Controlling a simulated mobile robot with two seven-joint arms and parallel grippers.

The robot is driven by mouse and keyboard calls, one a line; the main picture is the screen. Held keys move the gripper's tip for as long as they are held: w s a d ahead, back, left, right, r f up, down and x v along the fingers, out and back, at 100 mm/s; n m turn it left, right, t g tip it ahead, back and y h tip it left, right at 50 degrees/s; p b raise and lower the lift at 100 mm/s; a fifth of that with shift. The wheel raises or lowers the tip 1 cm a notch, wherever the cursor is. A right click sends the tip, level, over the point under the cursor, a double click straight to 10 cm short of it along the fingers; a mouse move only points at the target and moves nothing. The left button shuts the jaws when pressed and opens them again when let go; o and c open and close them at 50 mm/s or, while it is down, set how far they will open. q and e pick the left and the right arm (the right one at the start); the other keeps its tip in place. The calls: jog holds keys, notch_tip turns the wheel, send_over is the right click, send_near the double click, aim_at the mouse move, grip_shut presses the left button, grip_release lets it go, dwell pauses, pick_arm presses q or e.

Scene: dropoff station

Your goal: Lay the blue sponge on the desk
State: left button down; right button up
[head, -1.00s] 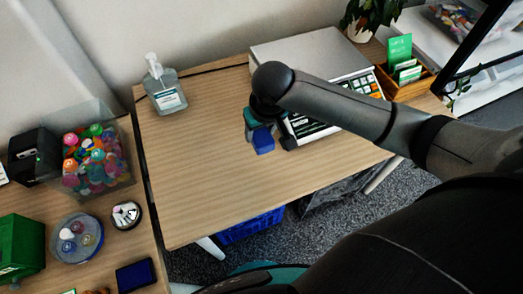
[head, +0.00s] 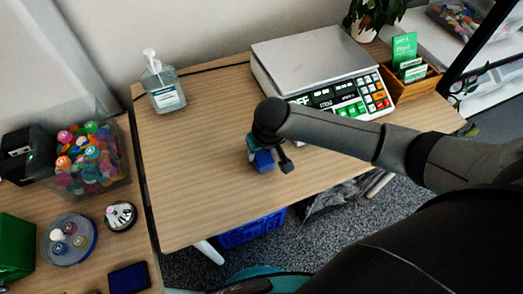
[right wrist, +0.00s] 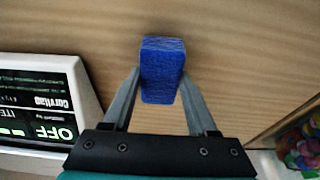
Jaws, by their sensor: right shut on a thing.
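The blue sponge (head: 264,161) is held between the fingers of my right gripper (head: 266,158), over the middle of the wooden desk (head: 200,185). In the right wrist view the sponge (right wrist: 162,70) sits between the two grey fingertips of the right gripper (right wrist: 162,88), with the wood grain of the desk (right wrist: 240,60) behind it. I cannot tell whether the sponge touches the desk. Part of the sponge is hidden by the gripper in the head view. My left gripper is not in view.
A scale (head: 310,60) with a keypad stands behind the gripper, and a sanitizer bottle (head: 163,85) at the back left. A wooden card box (head: 412,82) is at the back right. The left and front of the desk are clear. A side table (head: 85,225) holds a tub of caps.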

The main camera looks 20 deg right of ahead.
aim_at(266, 162)
jog(key=shift+f, duration=0.2)
jog(key=o, duration=1.2)
jog(key=shift+r, duration=0.1)
jog(key=p+v, duration=0.4)
jog(key=v, duration=0.8)
jog(key=shift+r, duration=0.15)
